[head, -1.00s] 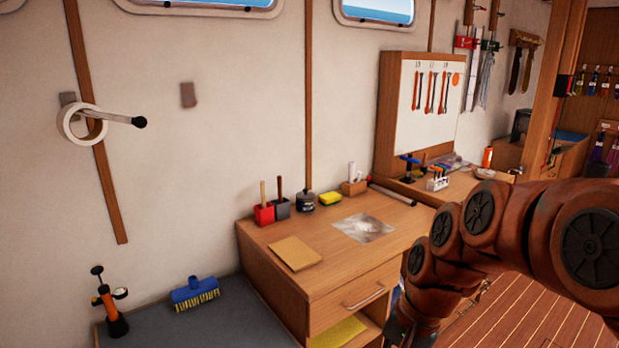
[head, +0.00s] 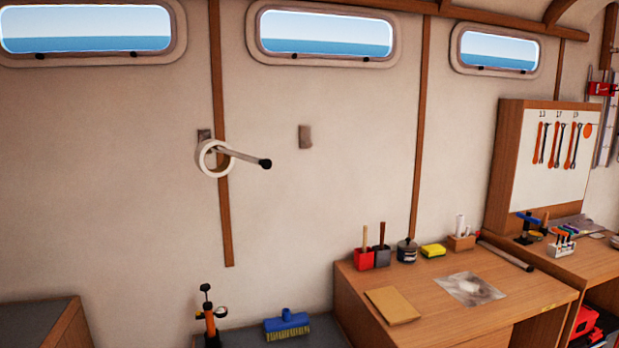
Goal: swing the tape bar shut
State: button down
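The tape bar (head: 242,157) is a thin grey rod with a black knob on its end. It sticks out from a small bracket (head: 204,135) on the wall, pointing right and out into the room. A roll of white tape (head: 203,160) hangs around the bar close to the bracket. A small grey-brown block (head: 305,137) is fixed to the wall to the right, apart from the bar's knob. My gripper is not in view.
A wooden desk (head: 450,310) at the lower right holds a red cup, a grey cup, a sponge and a brown pad. An orange pump (head: 210,318) and a blue brush (head: 287,323) stand on a low dark surface below the bar. The wall around the bar is clear.

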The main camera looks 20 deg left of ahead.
aim_at(266, 164)
jog(key=k, duration=0.45)
jog(key=u, duration=0.55)
jog(key=i, duration=0.3)
jog(key=u, duration=0.65)
